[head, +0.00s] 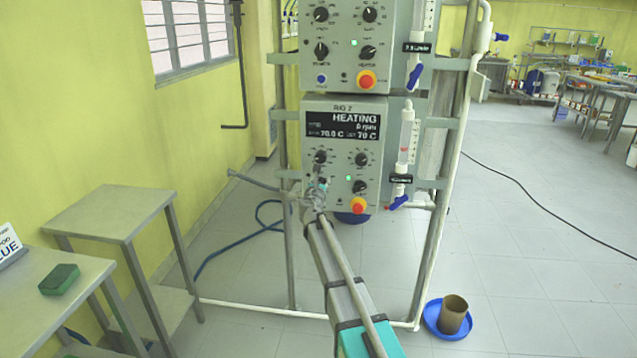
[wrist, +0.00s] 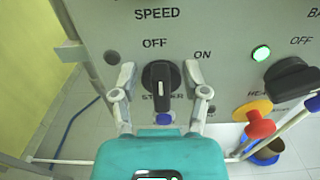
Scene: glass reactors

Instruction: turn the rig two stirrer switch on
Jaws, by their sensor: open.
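The rig two control box (head: 343,150) is the lower box on the frame. Its display (head: 343,125) reads HEATING, 0 rpm and 70 C. In the wrist view the black stirrer switch (wrist: 156,76) has a white mark that points up towards the OFF label; ON is printed to its upper right. My gripper (wrist: 160,78) is open, with one finger on each side of the switch; I cannot tell whether either touches it.
A black heater knob (wrist: 290,78) and a red-and-yellow button (wrist: 257,122) lie to the right of my gripper. The rig one box (head: 343,45) is above. A glass flow tube (head: 407,140) is at the right. A blue dish (head: 437,318) with a brown beaker stands on the floor.

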